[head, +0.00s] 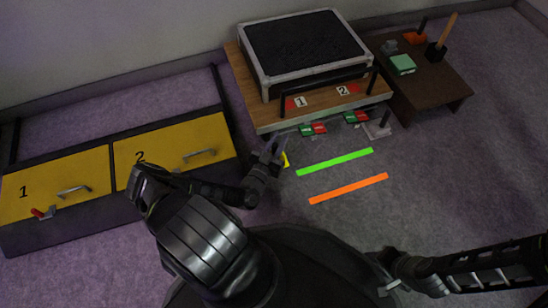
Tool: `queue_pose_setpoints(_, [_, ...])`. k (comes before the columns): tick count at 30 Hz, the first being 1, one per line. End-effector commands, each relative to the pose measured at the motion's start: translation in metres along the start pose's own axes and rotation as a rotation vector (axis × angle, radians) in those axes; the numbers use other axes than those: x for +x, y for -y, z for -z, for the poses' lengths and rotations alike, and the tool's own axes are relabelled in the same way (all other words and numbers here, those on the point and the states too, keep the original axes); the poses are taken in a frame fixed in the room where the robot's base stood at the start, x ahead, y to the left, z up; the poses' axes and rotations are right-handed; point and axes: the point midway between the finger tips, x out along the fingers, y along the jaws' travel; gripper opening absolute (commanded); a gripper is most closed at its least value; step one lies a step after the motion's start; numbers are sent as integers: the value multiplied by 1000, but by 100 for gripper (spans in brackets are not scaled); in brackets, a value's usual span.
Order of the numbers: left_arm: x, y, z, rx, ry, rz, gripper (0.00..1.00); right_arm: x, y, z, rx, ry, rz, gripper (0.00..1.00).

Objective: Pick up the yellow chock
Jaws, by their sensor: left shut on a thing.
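The yellow chock (286,159) is a small bright yellow piece, seen just in front of the wooden bench, at the left end of the coloured floor strips. My left gripper (278,155) reaches forward to it and is shut on it. The dark fingers hide most of the chock, and I cannot tell whether it still touches the floor. My right arm runs out to the right edge of the picture, and I do not see its gripper.
A wooden bench (264,117) carries a black-topped case (303,45). A yellow-fronted cabinet (58,180) with handles stands left. A dark table (428,86) stands at the back right. Green (335,161) and orange (348,188) strips lie on open grey floor.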

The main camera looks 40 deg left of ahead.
Motion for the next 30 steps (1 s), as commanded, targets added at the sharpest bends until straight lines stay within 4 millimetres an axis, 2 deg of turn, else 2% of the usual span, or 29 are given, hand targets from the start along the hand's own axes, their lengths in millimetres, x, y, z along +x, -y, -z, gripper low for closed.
queue_pose_setpoints(5, [0,0,0,0,0,1,0,0,0,0,0,0,0,36])
queue_pose_setpoints(30, [0,1,0,1,0,2,0,0,0,0,0,0,0,36])
